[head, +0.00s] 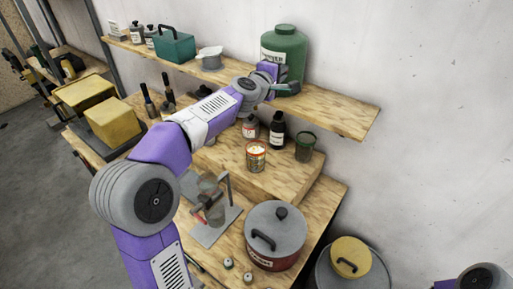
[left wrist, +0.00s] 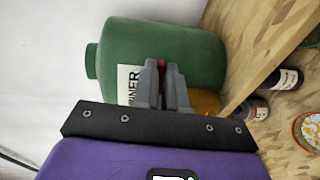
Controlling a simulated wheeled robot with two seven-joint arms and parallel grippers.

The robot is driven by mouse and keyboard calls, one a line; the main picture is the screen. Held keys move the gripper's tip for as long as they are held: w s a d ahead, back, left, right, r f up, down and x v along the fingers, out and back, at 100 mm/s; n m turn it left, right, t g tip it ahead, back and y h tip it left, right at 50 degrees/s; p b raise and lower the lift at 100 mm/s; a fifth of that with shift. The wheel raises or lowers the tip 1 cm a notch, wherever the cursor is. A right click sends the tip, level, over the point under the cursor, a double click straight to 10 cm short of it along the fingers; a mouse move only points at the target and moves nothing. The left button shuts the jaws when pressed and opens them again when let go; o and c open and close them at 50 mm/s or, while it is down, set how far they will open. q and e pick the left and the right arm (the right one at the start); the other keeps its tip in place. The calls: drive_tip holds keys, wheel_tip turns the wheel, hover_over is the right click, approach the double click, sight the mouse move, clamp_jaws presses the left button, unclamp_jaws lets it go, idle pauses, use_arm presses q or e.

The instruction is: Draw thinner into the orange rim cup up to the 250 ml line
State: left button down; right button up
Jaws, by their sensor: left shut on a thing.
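A large green jug (head: 284,55) with a white label stands on the wall shelf. In the left wrist view the jug (left wrist: 180,55) lies sideways in the picture, with part of the word "THINNER" on its label (left wrist: 130,84). My left gripper (left wrist: 160,66) is right at the jug's front, its fingers closed around a small red part. In the head view my left gripper (head: 272,76) is partly hidden by my wrist. An amber patch (left wrist: 207,102) shows beside the fingers; I cannot tell what it is.
A small stand (head: 212,225) holds a clear vessel. A lidded pot (head: 275,237) is at the front.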

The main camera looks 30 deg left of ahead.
use_arm(q)
drive_tip(key=shift+s+a+r+m+h+b, duration=0.1)
drive_tip(key=shift+s+a+m+h+b, duration=0.2)
drive_tip(key=shift+a+m+h+b, duration=0.5)
drive_tip(key=shift+d, duration=0.15)
drive_tip(key=c, duration=1.5)
unclamp_jaws()
drive_tip(key=o, duration=0.4)
drive_tip(key=s+r+b, duration=0.1)
drive_tip(key=s, duration=0.6)
drive_tip(key=shift+s+a, duration=0.2)
drive_tip(key=shift+a, duration=0.05)
